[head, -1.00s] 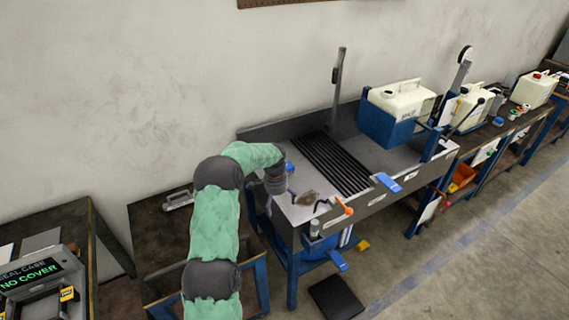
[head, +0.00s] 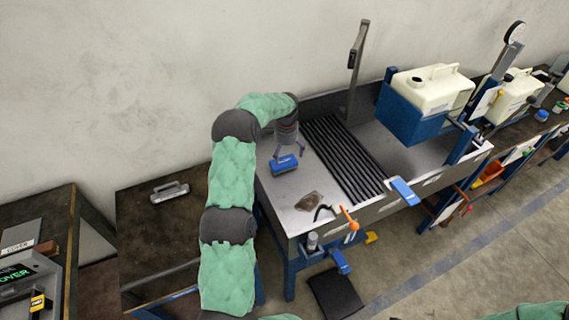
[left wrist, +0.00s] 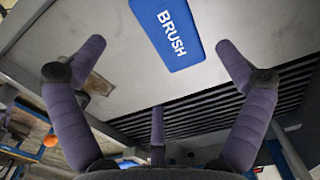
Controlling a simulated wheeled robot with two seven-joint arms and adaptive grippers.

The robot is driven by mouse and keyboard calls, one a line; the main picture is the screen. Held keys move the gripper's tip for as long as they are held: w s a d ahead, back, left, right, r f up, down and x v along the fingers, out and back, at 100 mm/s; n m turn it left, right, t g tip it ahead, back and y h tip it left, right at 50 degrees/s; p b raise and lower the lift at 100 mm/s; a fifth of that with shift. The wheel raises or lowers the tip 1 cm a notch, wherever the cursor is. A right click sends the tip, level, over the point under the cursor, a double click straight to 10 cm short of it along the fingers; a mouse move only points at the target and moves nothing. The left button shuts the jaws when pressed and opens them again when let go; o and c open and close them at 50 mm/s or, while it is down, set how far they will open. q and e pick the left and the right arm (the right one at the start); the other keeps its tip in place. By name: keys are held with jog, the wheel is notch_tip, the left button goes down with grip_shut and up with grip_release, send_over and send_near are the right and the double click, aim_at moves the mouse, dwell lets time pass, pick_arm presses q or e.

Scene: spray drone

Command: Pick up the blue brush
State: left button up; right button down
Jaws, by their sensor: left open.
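The blue brush (head: 284,164) lies on the left part of the grey metal bench top (head: 290,200). In the left wrist view its blue face (left wrist: 168,32) with the white word BRUSH shows at the top centre. My left gripper (head: 287,150) is just above the brush in the head view, pointing down. In the left wrist view its purple fingers (left wrist: 160,75) are spread wide and empty, with the brush beyond and between the two upper tips. They look apart from it. My right gripper is not in view.
A black slatted grate (head: 340,158) lies right of the brush. A brown patch (head: 309,201) and an orange-handled nozzle (head: 349,218) are near the front edge. A white jug (head: 432,90) in a blue holder stands at the right.

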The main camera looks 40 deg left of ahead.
aim_at(285, 163)
pick_arm(q)
notch_tip(285, 163, down, 3)
jog(key=shift+w+r, duration=0.15)
jog(key=shift+r, duration=0.05)
jog(key=shift+a+f+b, duration=0.2)
jog(key=shift+f+b, duration=0.1)
jog(key=shift+f, duration=1)
jog(key=shift+a+f+b, duration=0.15)
jog(key=shift+f+b, duration=0.15)
jog(key=shift+f, duration=1)
jog(key=c, duration=1.2)
